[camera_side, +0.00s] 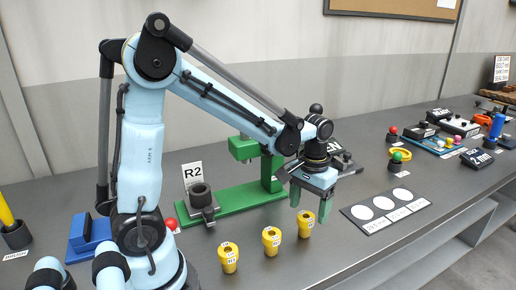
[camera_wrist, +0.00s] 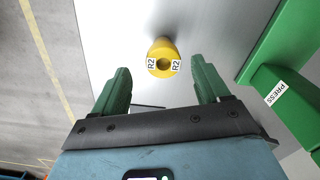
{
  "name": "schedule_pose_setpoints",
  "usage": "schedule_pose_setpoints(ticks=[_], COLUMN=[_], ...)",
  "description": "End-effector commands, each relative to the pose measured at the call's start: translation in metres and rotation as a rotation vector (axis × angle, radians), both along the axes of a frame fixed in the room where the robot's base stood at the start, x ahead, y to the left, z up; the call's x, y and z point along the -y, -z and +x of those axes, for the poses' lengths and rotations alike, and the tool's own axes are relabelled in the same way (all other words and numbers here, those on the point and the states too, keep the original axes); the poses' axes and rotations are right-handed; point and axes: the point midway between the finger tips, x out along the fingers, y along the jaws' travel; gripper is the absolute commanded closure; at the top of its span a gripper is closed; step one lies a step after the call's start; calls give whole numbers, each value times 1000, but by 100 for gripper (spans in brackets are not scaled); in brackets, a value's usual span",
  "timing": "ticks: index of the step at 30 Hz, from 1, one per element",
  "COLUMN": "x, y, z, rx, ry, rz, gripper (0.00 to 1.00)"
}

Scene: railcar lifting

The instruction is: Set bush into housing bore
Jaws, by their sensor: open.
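Three yellow flanged bushes stand upright in a row on the bench: a left one (camera_side: 229,258), a middle one (camera_side: 271,241) and a right one (camera_side: 306,225). My gripper (camera_side: 309,204) is open and empty, its green fingers pointing down over the right bush. In the wrist view, a yellow bush marked R2 (camera_wrist: 164,54) lies between and beyond the open fingertips (camera_wrist: 160,70), apart from both. A dark round housing (camera_side: 201,196) with an open bore stands in front of the R2 sign (camera_side: 193,173), on the left end of the green press base (camera_side: 240,201).
The green press column (camera_side: 271,172) and head (camera_side: 243,148) rise behind my gripper; the press also shows at right in the wrist view (camera_wrist: 285,92). A dark board with white discs (camera_side: 385,209) lies to the right. Tools and coloured parts crowd the far right bench.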

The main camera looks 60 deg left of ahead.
Motion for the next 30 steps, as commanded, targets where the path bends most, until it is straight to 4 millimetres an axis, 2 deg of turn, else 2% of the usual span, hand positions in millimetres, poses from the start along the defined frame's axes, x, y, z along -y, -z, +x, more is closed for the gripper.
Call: schedule_pose_setpoints(ticks=[8, 21, 30], x=[0, -2, -2], y=[14, 59, 62], z=[-1, -5, -5], rx=[0, 1, 1], ry=[0, 1, 1], rz=[0, -1, -1], gripper=[25, 25, 25])
